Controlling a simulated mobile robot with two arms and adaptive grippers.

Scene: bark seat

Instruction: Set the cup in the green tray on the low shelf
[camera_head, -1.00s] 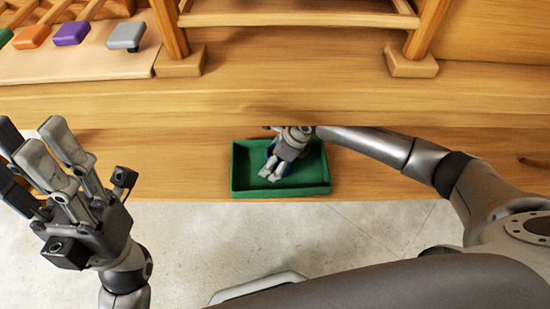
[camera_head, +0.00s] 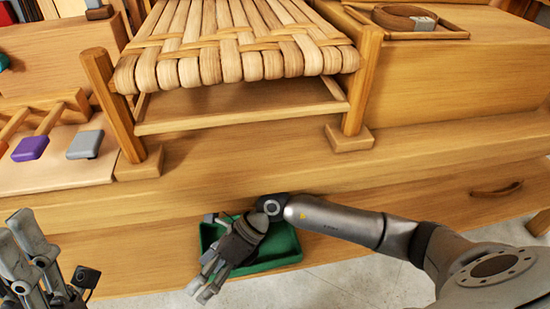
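The green tray (camera_head: 284,247) lies on the low shelf (camera_head: 140,275) at the bottom middle of the head view. My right gripper (camera_head: 206,280) is over the tray's left part, its fingers pointing down and left past the front rim. Its fingers look spread, with nothing visible between them. No cup can be made out; the hand hides much of the tray's inside. My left gripper (camera_head: 22,258) is at the lower left edge, partly cut off, open and empty, apart from the tray.
A woven-seat wooden stool (camera_head: 230,60) stands on the bench above the shelf. A coiled brown strap (camera_head: 403,18) is in a tray at top right. Floor shows below.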

